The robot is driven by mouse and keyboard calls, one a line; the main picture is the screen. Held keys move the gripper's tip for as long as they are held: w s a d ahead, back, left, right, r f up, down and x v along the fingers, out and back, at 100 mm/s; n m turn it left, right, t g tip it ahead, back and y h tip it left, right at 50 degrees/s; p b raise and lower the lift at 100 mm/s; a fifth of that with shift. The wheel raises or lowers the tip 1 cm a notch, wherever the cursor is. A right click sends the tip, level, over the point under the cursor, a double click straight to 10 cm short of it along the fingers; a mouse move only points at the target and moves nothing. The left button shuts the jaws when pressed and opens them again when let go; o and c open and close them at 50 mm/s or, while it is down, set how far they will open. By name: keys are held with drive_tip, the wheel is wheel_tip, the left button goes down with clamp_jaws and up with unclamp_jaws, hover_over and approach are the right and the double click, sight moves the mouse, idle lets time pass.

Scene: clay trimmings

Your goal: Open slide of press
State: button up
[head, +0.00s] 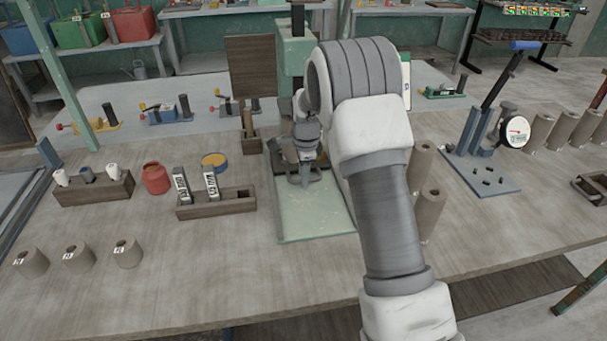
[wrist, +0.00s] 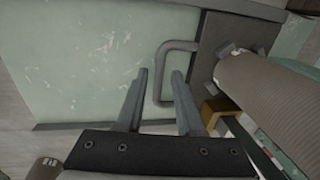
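The press (head: 295,62) is a pale green machine with a column and a flat, worn green base plate (head: 312,222) on the bench. In the wrist view, a dark slide plate (wrist: 230,38) carries a grey D-shaped handle (wrist: 159,78) on its left side, beside the green plate (wrist: 80,60). My gripper (wrist: 160,72) is open, with its two grey fingers apart. The handle's long bar appears between the fingers, and the right finger overlaps the loop's opening. I cannot tell the depth between them. In the head view my gripper (head: 305,176) is low over the base; my arm hides the press's right side.
A dark wooden rack (head: 216,206) with labelled pieces stands to the left. A dial gauge stand (head: 513,132) is at the right.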

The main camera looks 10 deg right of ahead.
clamp_jaws()
idle(1.2)
